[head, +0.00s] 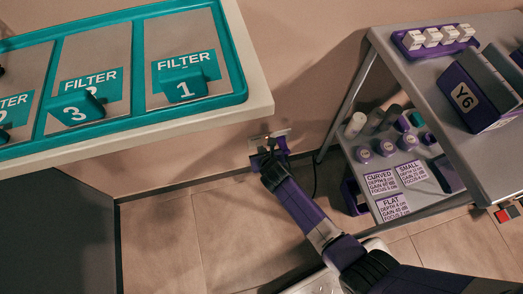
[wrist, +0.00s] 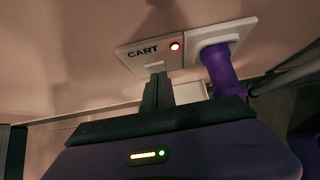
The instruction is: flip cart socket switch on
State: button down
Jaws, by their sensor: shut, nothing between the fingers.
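The cart socket is a white wall plate (wrist: 135,57) marked CART, with a small red lit lamp (wrist: 175,46) at the right of the lettering. A purple plug (wrist: 220,72) sits in the socket at the plate's right side. In the head view the plate (head: 281,134) is low on the wall, partly covered by my arm. My gripper (wrist: 157,80) is shut and empty, its fingertips at the plate's lower edge below the lettering. The fingers hide that part of the plate, and I cannot tell whether they touch it.
A counter with a teal filter tray (head: 130,118) stands at the left. A grey cart (head: 410,75) with purple-capped bottles and labelled cards stands at the right. A dark cable (head: 316,178) hangs near the wall. The floor (head: 170,235) between them is clear.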

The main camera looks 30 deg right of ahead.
jog(key=shift+w+r, duration=0.15)
jog(key=shift+r, duration=0.1)
jog(key=shift+w+r+p, duration=0.15)
jog(key=shift+r+p, duration=0.8)
jog(key=shift+p, duration=0.1)
